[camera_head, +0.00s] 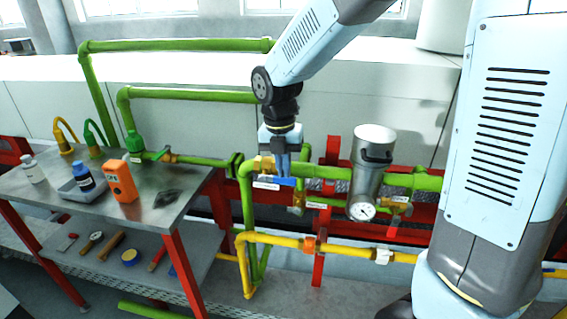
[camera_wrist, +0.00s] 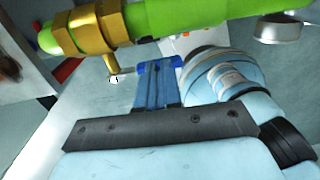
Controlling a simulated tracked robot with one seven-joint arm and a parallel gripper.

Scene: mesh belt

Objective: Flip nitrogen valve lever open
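A brass valve (camera_head: 263,164) sits on the green pipe in the head view, with a blue lever (camera_head: 274,181) just below it. In the wrist view the brass valve body (camera_wrist: 98,28) is at upper left, and the blue lever (camera_wrist: 174,63) runs sideways across the fingertips. My gripper (camera_head: 283,176) points down at the lever. Its two blue fingers (camera_wrist: 157,80) are side by side with almost no gap. The tips meet or lie very near the lever; exact contact is hidden. The small white label (camera_head: 265,187) is unreadable, so I cannot confirm nitrogen.
A metal cylinder (camera_head: 370,165) with a round gauge (camera_head: 361,211) stands right of the valve. Another small valve (camera_head: 397,205) is beyond it. Yellow pipe (camera_head: 340,248) runs below. At left, a metal table (camera_head: 130,207) holds bottles and an orange device (camera_head: 120,181).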

